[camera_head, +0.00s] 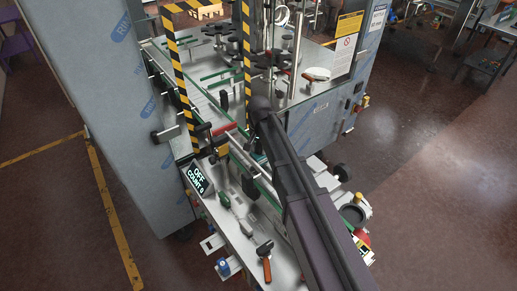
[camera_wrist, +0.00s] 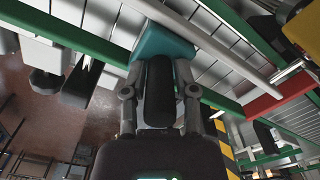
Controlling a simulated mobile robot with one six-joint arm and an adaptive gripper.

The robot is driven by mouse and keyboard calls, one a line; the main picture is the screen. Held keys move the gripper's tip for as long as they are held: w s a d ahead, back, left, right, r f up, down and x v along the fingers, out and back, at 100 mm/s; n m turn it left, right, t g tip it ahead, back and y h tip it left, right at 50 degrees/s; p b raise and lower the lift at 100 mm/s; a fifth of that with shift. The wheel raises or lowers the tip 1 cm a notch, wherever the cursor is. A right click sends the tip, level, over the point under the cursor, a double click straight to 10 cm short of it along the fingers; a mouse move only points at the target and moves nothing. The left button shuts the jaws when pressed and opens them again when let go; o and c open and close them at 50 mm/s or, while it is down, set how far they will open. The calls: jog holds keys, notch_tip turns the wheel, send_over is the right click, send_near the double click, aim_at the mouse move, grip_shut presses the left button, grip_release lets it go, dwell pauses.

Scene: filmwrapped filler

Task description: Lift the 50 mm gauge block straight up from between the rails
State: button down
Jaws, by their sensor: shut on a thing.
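A teal block (camera_wrist: 160,36), which I take to be the gauge block, shows at the fingertips of my gripper (camera_wrist: 160,62) in the wrist view. My gripper is shut on it.
A red part (camera_wrist: 276,97) is to the right of the block. Yellow-black striped posts (camera_head: 182,85) stand by the conveyor. A metal tray holds a red-handled hammer (camera_head: 266,262) and a green-handled screwdriver (camera_head: 224,200). A display reading OFF, COUNT 0 (camera_head: 196,180) is nearby.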

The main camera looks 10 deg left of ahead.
jog(key=shift+r+p, duration=0.4)
dwell(0.5)
jog(key=shift+r+p, duration=2.1)
jog(key=shift+r, duration=0.05)
jog(key=shift+r, duration=0.2)
